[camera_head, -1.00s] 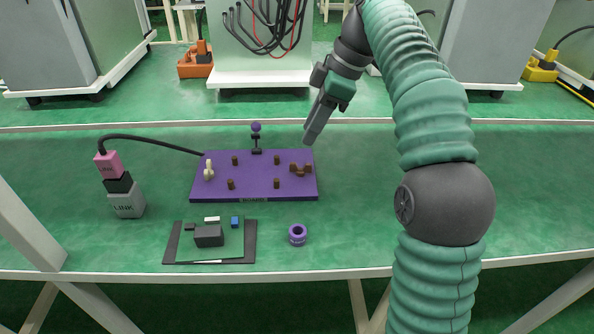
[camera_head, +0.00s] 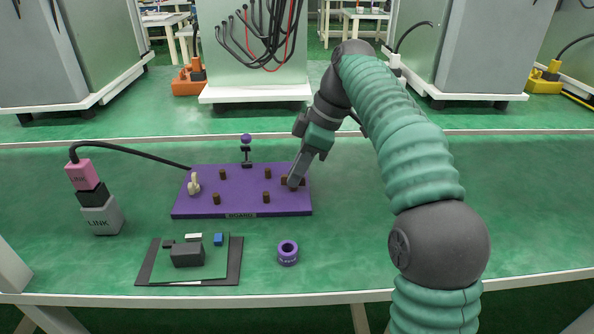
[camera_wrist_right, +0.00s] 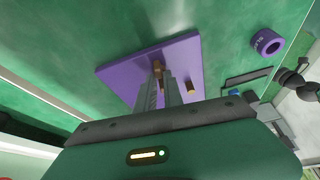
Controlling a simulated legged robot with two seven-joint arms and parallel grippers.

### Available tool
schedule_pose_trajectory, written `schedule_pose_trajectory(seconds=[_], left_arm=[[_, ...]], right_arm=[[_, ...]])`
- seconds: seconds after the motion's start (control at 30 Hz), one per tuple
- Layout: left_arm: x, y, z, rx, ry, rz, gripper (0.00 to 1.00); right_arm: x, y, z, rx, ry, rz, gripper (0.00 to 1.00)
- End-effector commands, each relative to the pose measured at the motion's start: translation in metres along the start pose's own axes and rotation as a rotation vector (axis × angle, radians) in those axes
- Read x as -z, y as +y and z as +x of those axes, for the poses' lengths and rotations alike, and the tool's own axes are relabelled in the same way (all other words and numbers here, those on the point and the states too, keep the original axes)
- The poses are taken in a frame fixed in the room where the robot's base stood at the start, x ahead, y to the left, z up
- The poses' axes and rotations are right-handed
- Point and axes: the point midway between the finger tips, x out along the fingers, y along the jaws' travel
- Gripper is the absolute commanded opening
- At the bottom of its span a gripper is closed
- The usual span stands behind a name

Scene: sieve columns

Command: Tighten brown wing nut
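The brown wing nut (camera_head: 301,182) is at the right end of the purple board (camera_head: 236,204), partly hidden behind my right gripper (camera_head: 293,183) in the head view. In the right wrist view the wing nut (camera_wrist_right: 158,66) shows at the tips of my right gripper (camera_wrist_right: 160,80). The two grey fingers are apart, with a narrow gap and the brown nut in line with it. Whether they touch the nut is hard to see. My left gripper is not in view.
A purple ring (camera_head: 288,253), a dark plate with blocks (camera_head: 150,272) and a grey LINK block (camera_head: 103,218) lie nearby. The table's right is mostly clear.

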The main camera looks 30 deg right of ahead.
Motion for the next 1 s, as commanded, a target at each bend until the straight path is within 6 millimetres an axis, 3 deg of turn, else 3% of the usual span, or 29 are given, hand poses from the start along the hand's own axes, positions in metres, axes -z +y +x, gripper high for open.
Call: schedule_pose_trajectory(seconds=[0.57,1.0], left_arm=[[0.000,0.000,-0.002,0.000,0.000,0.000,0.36],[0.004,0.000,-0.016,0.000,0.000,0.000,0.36]], right_arm=[[0.003,0.002,-0.002,-0.028,0.007,0.036,0.00],[0.006,-0.001,-0.005,-0.144,0.009,0.319,0.00]])
